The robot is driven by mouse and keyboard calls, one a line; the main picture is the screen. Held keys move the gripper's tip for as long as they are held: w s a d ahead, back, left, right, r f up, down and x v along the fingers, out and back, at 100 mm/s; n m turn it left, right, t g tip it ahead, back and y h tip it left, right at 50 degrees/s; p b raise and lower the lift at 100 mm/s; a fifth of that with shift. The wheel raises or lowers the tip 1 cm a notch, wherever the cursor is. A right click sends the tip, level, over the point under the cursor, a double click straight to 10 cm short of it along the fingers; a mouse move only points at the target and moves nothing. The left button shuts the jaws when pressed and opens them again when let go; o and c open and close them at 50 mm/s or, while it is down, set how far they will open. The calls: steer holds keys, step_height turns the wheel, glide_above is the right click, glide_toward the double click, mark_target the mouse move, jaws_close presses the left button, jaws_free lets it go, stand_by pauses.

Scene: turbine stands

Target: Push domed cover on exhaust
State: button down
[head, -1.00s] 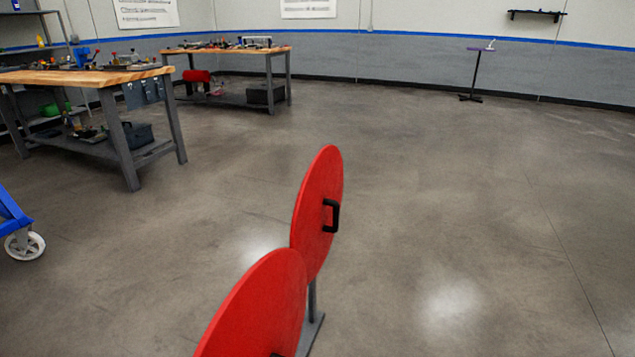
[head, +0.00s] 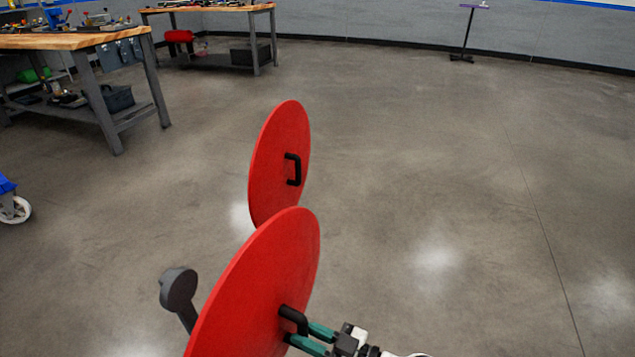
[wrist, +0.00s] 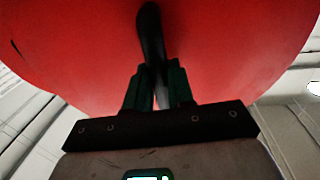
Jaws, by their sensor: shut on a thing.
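A large red round cover (head: 258,275) stands on edge at the bottom centre of the head view, its face turned right. It has a black handle (head: 292,318). My gripper (head: 304,334), with green fingers, is shut on that handle from the right. In the wrist view the red cover (wrist: 215,45) fills the top, and the green fingers (wrist: 156,88) close on the black handle (wrist: 151,35). A second red round cover (head: 275,160) with a black handle stands just behind. I cannot make out an exhaust; what lies behind the near cover is hidden.
A grey rounded part on a bar (head: 178,290) shows left of the near cover. A workbench (head: 75,42) stands at the left and another (head: 215,8) at the back. A blue frame with a white wheel (head: 14,208) is at the left edge. The floor to the right is clear.

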steer(key=w+d+f+m+t+h, duration=0.1)
steer(key=d+f+m+t+h, duration=0.2)
steer(key=d+m+t+h, duration=0.2)
steer(key=w+d+f+m+t+h, duration=0.2)
steer(key=d+m+h, duration=0.5)
steer(key=d+h, duration=0.4)
steer(key=shift+w+d+f+m+t, duration=0.15)
steer(key=shift+d+f+m+t, duration=0.3)
steer(key=shift+d+t, duration=1.55)
steer(key=shift+d+f+g, duration=0.1)
steer(key=shift+d+g, duration=0.5)
steer(key=shift+d, duration=0.05)
steer(key=s+r+p, duration=0.4)
steer(key=r+p, duration=0.4)
steer(key=p, duration=0.1)
steer(key=s+r+p, duration=0.4)
steer(key=r+p, duration=0.5)
steer(key=p, duration=0.1)
steer(key=shift+s+r+p, duration=0.25)
steer(key=shift+s+p, duration=0.05)
steer(key=shift+d, duration=0.25)
